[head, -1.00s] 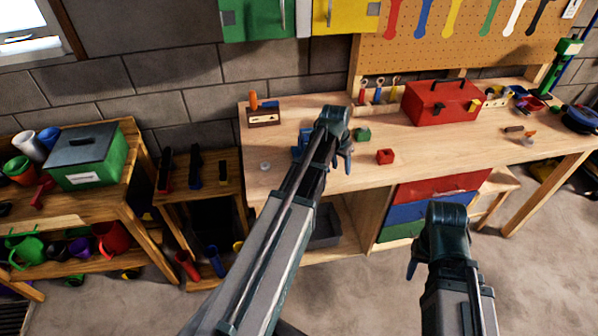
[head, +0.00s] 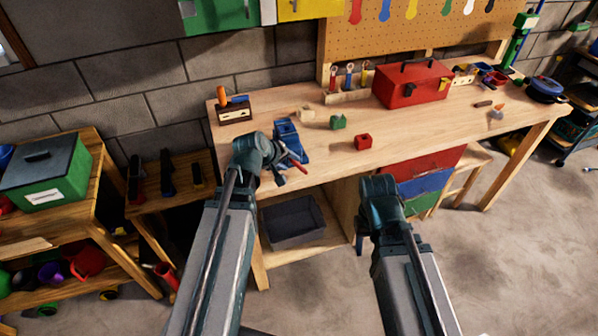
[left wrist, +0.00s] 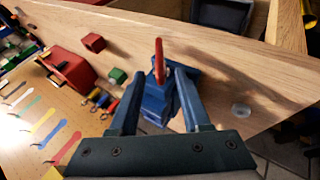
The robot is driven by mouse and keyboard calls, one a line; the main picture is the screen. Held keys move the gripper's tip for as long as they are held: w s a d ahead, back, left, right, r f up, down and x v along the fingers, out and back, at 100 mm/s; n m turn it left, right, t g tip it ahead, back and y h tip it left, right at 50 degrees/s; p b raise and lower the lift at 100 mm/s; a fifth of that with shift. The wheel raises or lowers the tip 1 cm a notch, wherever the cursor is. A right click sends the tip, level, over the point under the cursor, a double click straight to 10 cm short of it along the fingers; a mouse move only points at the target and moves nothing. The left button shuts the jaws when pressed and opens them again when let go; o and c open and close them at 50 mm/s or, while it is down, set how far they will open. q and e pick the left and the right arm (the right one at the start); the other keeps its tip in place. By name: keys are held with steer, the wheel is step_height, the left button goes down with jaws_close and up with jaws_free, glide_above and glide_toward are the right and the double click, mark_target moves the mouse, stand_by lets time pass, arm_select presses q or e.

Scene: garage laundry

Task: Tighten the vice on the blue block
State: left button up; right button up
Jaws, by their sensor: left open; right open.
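The blue vice (head: 288,139) stands on the workbench near its front left edge, with a red handle (head: 297,160) toward me. I cannot make out a separate blue block in its jaws. My left gripper (head: 288,172) is open at the front of the vice, close to the handle. In the left wrist view the red handle (left wrist: 159,60) rises between the two spread fingers (left wrist: 156,84), and the blue vice body (left wrist: 156,100) lies behind it. Contact with the handle cannot be told. My right gripper (head: 360,238) is open and empty, in front of the bench and below its top.
On the workbench (head: 420,135) are a green block (head: 338,122), a red block (head: 363,142) and a red toolbox (head: 412,84). A wooden holder (head: 234,112) stands at the back left. A grey bin (head: 293,220) sits on the shelf below. The bench's front right is clear.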

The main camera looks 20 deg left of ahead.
mark_target(300, 167)
arm_select(q)
steer(key=b+x, duration=0.6)
steer(key=x, duration=0.4)
steer(key=shift+b, duration=0.3)
jaws_close()
